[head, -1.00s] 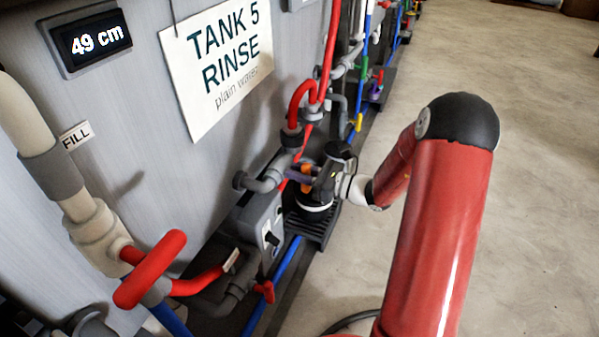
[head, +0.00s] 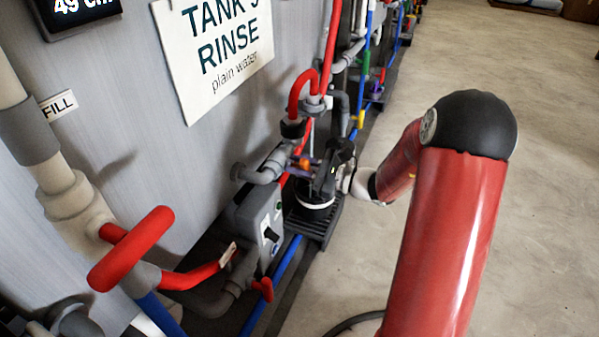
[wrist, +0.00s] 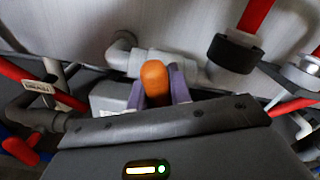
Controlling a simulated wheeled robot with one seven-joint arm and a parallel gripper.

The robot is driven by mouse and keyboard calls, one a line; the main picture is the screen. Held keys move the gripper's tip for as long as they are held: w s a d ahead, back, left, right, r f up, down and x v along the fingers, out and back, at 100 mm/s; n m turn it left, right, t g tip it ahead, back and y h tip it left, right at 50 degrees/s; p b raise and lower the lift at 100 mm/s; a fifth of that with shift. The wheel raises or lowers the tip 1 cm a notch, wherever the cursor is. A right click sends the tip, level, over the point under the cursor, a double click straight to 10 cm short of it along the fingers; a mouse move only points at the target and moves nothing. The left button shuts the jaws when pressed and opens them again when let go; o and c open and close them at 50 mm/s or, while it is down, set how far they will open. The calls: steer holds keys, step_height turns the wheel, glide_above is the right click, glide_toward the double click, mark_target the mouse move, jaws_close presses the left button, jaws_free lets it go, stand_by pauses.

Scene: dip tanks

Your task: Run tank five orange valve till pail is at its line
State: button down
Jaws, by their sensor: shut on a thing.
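My gripper (head: 302,163) is at the pipework under the tank five sign (head: 218,50). Its purple fingers (wrist: 160,88) are shut on the orange valve handle (wrist: 154,78), one on each side, in the wrist view. The orange also shows as a small patch between the fingers in the head view. A dark pail (head: 316,204) with a pale band stands on a grate below my gripper. Its inside, water level and line are hidden by my wrist.
A large red valve handle (head: 132,248) by the FILL label stands at the near left. A grey switch box (head: 262,222) sits left of the pail. Red and blue pipes run along the tank wall. The concrete floor at right is open.

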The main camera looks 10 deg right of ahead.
mark_target(310, 170)
steer(key=shift+s+f+n+b, duration=0.1)
steer(key=shift+f+n+b, duration=0.05)
steer(key=shift+n+b, duration=0.7)
steer(key=c, duration=1.3)
jaws_free()
steer(key=v, duration=0.7)
steer(key=shift+s+d+p, duration=0.25)
steer(key=shift+d+p, duration=0.05)
steer(key=shift+p, duration=0.1)
